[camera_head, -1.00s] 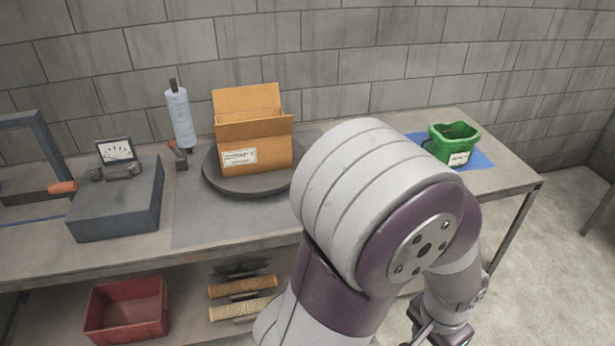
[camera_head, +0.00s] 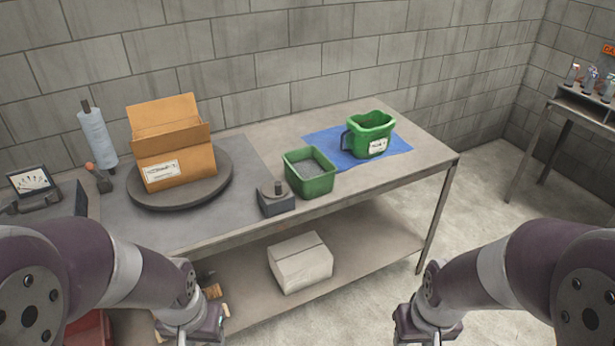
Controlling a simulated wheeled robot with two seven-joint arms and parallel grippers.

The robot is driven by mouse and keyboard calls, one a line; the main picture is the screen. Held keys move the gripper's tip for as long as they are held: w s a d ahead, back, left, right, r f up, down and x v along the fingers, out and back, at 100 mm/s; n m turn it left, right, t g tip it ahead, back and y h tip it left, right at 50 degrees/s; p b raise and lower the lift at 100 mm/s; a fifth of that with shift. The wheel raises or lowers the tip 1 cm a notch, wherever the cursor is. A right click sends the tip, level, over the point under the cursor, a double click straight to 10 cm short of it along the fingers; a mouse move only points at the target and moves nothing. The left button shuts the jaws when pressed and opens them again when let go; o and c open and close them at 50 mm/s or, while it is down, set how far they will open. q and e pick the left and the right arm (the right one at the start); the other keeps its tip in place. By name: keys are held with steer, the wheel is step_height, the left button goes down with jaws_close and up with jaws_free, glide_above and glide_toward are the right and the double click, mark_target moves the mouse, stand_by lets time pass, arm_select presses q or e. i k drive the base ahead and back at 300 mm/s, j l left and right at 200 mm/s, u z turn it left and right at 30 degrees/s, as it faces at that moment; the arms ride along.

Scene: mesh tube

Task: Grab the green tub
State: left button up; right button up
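A green tub (camera_head: 369,135) with a white label and a dark handle at its left stands upright on a blue mat (camera_head: 398,148) at the table's right end. A second green container (camera_head: 309,172), rectangular with grey contents, stands left of it near the front edge. My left gripper (camera_head: 192,328) is low at the bottom edge, in front of the table. My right gripper (camera_head: 427,328) is also low, in front of the table's right end. Both are well apart from the tubs. Their fingertips are too cut off or small to read.
An orange cardboard box (camera_head: 176,160) sits on a round dark turntable (camera_head: 222,193). A white box (camera_head: 300,262) is on the lower shelf. Another bench (camera_head: 588,112) stands at the far right.

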mark_target(310, 172)
steer(key=u, duration=0.55)
steer(key=i+l+u, duration=0.25)
steer(key=l, duration=0.3)
steer(key=i+l+u, duration=0.1)
steer(key=l+u, duration=0.15)
steer(key=l, duration=0.35)
steer(key=i+l+u, duration=0.1)
steer(key=l+u, duration=0.15)
steer(key=l, duration=0.35)
steer(key=l+u, duration=0.2)
steer(key=l, duration=0.4)
steer(key=i+l, duration=0.3)
steer(key=l, duration=0.15)
steer(key=i+l, duration=0.3)
steer(key=l, duration=0.15)
